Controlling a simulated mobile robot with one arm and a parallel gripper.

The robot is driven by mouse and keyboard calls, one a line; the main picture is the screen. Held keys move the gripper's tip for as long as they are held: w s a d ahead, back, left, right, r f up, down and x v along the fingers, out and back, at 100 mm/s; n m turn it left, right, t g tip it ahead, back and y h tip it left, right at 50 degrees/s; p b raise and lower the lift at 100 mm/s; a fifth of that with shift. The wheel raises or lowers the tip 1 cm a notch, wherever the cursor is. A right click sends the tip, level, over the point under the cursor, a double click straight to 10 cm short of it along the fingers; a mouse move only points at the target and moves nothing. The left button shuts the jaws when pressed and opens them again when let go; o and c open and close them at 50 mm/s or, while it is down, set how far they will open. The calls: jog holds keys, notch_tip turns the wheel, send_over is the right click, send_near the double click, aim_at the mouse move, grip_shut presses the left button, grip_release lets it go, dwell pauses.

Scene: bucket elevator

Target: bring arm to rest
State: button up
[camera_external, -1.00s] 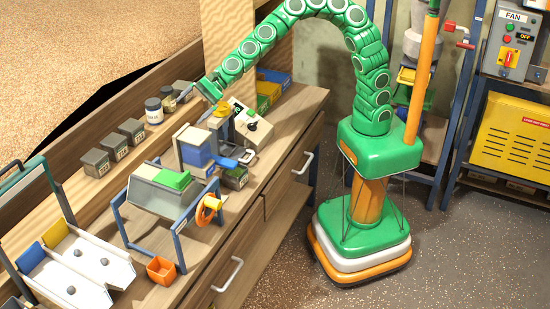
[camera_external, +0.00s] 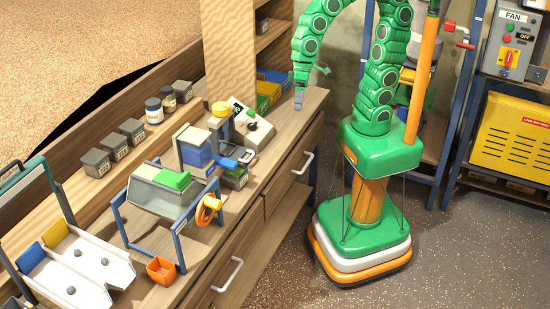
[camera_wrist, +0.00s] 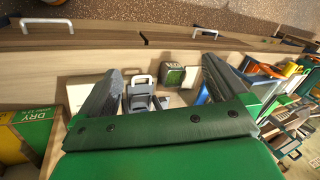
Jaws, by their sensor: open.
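My gripper (camera_external: 299,100) hangs at the end of my green segmented arm, pointing down near the right end of the wooden bench (camera_external: 262,165). In the wrist view its two grey fingers (camera_wrist: 155,88) are spread apart, with nothing between them that they touch. The gripper is apart from the machines on the bench. My arm arches up out of the top of the external view.
A blue and yellow machine (camera_external: 196,150), a control box (camera_external: 252,130) and a hopper frame with an orange handwheel (camera_external: 208,209) stand on the bench. Several lidded jars line the back ledge.

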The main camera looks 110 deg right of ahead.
jog(key=s+d+f+n+g+h, duration=0.1)
jog(key=s+d+n+g, duration=0.1)
jog(key=s, duration=0.7)
jog(key=s+d+f+n+g+h, duration=0.1)
jog(key=s+d, duration=0.4)
jog(key=s, duration=0.5)
jog(key=shift+s+d+n+g+h, duration=0.2)
jog(key=shift+n+g+h, duration=0.4)
jog(key=shift+n, duration=0.3)
